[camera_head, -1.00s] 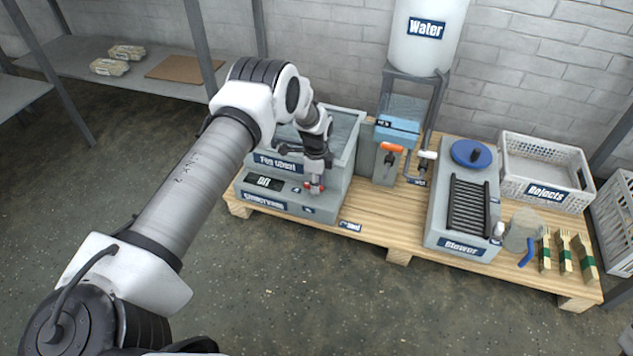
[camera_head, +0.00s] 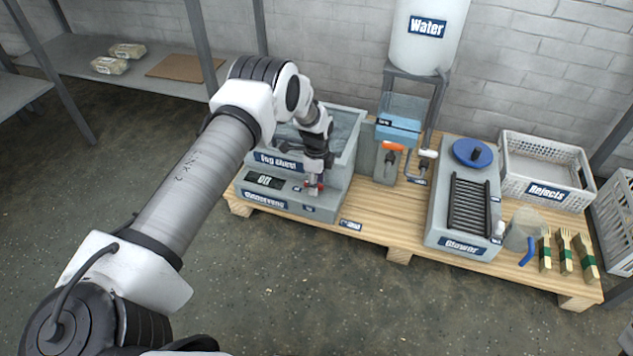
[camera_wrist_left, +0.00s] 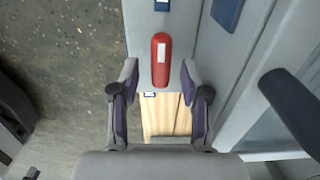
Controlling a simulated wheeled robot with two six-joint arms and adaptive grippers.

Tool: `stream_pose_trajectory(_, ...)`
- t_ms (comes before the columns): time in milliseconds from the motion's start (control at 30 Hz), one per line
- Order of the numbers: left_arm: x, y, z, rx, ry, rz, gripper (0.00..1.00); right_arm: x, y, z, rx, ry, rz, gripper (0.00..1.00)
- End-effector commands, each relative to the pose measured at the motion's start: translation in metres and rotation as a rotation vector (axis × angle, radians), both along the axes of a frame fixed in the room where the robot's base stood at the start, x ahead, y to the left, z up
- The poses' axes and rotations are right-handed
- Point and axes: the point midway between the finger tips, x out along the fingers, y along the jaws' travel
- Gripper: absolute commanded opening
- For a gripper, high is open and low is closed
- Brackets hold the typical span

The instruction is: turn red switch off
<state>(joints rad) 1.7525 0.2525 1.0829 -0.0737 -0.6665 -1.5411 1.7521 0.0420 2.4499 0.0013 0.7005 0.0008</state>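The red switch (camera_head: 313,189) is on the front panel of the grey machine (camera_head: 325,211), below its tub. Most of it is hidden behind my gripper in the head view. In the left wrist view the red switch (camera_wrist_left: 161,60) is an upright rounded red bar on a grey surface. My left gripper (camera_head: 314,184) is right over it. In the left wrist view the two fingertips of the gripper (camera_wrist_left: 159,72) stand apart on either side of the switch, with a gap on both sides. The black display (camera_head: 264,181) on the machine appears to read "Off". My right gripper is out of view.
The machine stands on a wooden pallet (camera_head: 372,219). A water tank (camera_head: 416,45), a valve with an orange handle (camera_head: 392,146), a blower unit (camera_head: 462,249) and a rejects crate (camera_head: 548,192) are to the right.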

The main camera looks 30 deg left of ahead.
Motion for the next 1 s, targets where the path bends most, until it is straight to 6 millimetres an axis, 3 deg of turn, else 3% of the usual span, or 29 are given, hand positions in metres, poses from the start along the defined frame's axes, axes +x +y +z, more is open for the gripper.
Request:
stream_pose_trajectory(167, 0.001, 0.0, 0.012, 0.0, -0.003, 0.001, 0.46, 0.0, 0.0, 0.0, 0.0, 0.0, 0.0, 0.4)
stream_pose_trajectory(600, 0.001, 0.0, 0.109, -0.001, -0.001, 0.0, 0.46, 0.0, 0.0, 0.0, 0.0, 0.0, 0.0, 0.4)
stream_pose_trajectory(733, 0.0, 0.0, 0.119, 0.0, 0.0, 0.001, 0.46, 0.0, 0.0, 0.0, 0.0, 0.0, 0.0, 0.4)
stream_pose_trajectory(1000, 0.0, 0.0, 0.12, 0.0, 0.0, 0.001, 0.46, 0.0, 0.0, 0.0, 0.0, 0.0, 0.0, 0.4)
